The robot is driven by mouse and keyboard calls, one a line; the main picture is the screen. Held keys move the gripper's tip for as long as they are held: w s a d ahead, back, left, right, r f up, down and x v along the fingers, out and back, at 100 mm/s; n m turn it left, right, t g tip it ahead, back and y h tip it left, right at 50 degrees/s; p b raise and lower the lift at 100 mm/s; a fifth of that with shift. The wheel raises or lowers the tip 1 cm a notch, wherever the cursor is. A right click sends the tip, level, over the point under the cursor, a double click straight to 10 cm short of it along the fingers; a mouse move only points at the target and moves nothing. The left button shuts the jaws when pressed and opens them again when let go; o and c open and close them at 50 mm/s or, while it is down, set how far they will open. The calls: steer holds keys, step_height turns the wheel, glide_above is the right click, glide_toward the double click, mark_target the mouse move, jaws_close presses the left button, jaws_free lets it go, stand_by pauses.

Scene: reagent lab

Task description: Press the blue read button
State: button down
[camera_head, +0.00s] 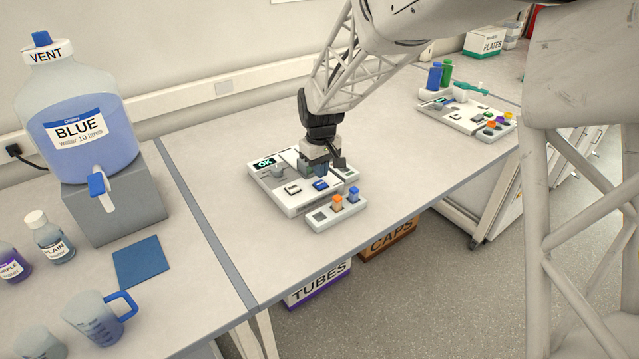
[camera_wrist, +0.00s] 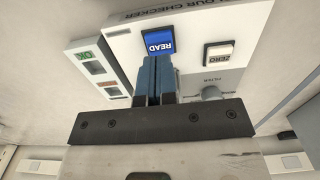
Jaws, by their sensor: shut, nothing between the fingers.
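The blue read button (camera_head: 321,185) sits on the front part of the white colour checker (camera_head: 267,189) on the bench. In the wrist view the blue button (camera_wrist: 158,42) carries the word READ, upside down. My gripper (camera_head: 321,170) is over the checker. In the wrist view its two blue fingers (camera_wrist: 154,62) are shut together and empty, with their tips at the near edge of the button. I cannot tell whether the tips touch it. The checker's screen (camera_head: 265,162) reads OK.
A white ZERO button (camera_wrist: 217,52) and a grey knob (camera_wrist: 211,93) are beside the read button. A small rack (camera_head: 322,219) with orange and blue capped pieces stands in front of the checker. A large BLUE bottle (camera_head: 110,150) stands at left. Bench between is clear.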

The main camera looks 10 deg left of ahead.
mark_target(320, 184)
steer(key=shift+r, duration=1.95)
steer(key=shift+s+d+r, duration=0.1)
steer(key=shift+d, duration=0.05)
steer(key=s+d+r+m+t, duration=0.1)
steer(key=s+d+r+m, duration=0.1)
steer(key=s+d+r, duration=0.5)
steer(key=s+d+r+m, duration=0.3)
steer(key=s+d, duration=0.6)
steer(key=d, duration=0.3)
steer(key=s+d+m, duration=0.1)
steer(key=s+d, duration=0.2)
steer(key=s, duration=0.3)
steer(key=s+d+m+t, duration=0.1)
steer(key=s+d, duration=0.3)
steer(key=s, duration=0.3)
steer(key=s+d+m, duration=0.2)
steer(key=s+d, duration=0.1)
steer(key=s, duration=0.4)
steer(key=shift+d+f+t, duration=0.3)
steer(key=shift+d+f, duration=0.1)
steer(key=shift+f, duration=0.05)
steer(key=shift+w, duration=0.1)
